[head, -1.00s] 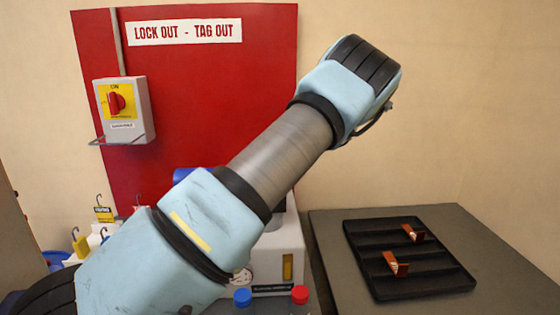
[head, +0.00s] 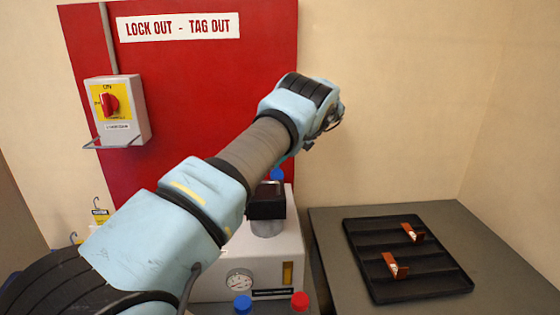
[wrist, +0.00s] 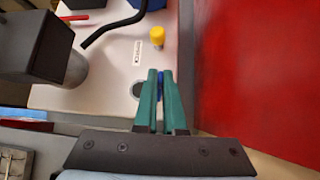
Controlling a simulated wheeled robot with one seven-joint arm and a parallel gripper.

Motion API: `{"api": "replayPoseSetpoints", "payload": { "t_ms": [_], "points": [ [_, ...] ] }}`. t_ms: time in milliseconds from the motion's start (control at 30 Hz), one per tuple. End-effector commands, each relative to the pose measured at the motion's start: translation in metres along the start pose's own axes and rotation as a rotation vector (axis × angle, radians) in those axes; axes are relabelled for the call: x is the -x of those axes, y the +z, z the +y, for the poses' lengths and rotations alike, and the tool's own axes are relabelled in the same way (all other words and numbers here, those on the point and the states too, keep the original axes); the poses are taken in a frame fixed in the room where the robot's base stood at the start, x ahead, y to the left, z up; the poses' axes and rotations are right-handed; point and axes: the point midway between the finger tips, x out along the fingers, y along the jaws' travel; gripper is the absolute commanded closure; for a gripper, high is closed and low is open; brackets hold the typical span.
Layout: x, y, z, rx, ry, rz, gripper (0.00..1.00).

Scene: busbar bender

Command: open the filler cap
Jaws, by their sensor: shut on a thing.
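In the wrist view my gripper (wrist: 160,76) has its green fingers close together, shut on a small blue cap (wrist: 161,86), which shows only as a blue strip between them. A dark round opening (wrist: 137,90) in the white machine top (wrist: 112,97) lies just left of the fingers. I take the blue piece to be the filler cap. The gap between cap and machine top cannot be judged. In the head view my forearm hides most of the gripper, and a small blue shape (head: 277,175) shows below my wrist.
A black block (head: 266,202) on a grey post stands on the machine, close to my arm. A yellow cap (wrist: 157,36) and a black hose (wrist: 112,27) are near the fingers. The red board (head: 185,90) rises behind. A black tray (head: 375,280) with copper pieces lies right.

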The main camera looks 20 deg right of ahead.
Motion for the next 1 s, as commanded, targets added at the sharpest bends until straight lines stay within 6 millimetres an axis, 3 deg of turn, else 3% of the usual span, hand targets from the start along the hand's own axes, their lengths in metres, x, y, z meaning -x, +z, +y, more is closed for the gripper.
{"api": "replayPoseSetpoints", "payload": {
  "t_ms": [300,1000],
  "points": [
    [0.0003,-0.0027,-0.0110,-0.065,0.056,0.002,1.00],
    [-0.0006,-0.0006,-0.0099,-0.101,0.095,0.008,1.00]
  ]
}}
